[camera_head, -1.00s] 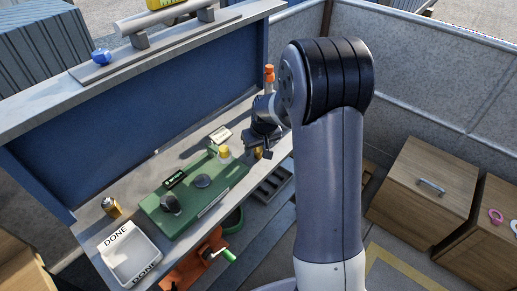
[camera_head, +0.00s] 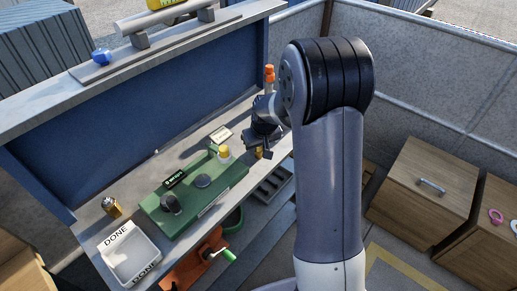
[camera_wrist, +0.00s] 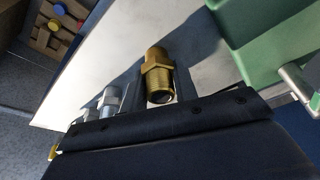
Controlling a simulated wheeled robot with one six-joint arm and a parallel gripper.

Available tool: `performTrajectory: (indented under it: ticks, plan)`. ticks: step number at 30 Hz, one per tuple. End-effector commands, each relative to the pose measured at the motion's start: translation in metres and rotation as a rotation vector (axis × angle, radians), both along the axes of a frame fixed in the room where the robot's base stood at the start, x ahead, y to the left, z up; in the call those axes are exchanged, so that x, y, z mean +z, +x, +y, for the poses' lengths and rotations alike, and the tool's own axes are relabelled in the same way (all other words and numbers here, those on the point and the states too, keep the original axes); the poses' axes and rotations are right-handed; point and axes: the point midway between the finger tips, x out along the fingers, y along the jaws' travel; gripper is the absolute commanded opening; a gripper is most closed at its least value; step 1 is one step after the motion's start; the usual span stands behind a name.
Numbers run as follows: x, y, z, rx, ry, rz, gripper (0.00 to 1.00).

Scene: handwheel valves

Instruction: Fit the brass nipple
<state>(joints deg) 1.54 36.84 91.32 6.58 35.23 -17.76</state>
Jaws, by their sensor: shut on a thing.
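The brass nipple (camera_wrist: 158,75), a hex-collared fitting with an open end, shows in the wrist view above the dark jaw edge. In the head view my gripper (camera_head: 262,150) is over the right end of the bench, shut on the nipple, of which only a small brass spot shows below the jaws. The green fixture block (camera_head: 212,188) lies to the left of my gripper, with dark round parts and a yellow-topped fitting (camera_head: 224,154) at its far end. A corner of the green block also shows in the wrist view (camera_wrist: 265,35). The finger contact is hidden.
A white DONE tray (camera_head: 133,255) is at the bench's left end, near a brass-and-dark cylinder (camera_head: 111,207). A dark slotted rack (camera_head: 273,186) lies below my gripper. Silver fittings (camera_wrist: 108,101) stand near the nipple in the wrist view. A blue back panel (camera_head: 150,115) bounds the bench.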

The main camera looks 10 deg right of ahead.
Motion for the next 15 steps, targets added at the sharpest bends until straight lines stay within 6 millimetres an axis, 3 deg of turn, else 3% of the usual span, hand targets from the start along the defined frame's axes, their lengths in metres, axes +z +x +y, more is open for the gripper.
performTrajectory:
  ticks: [5,15]
  plan:
    - [0.013,0.001,0.0,0.0,0.001,-0.003,0.03]
    - [0.079,0.001,0.0,0.0,0.0,-0.005,0.03]
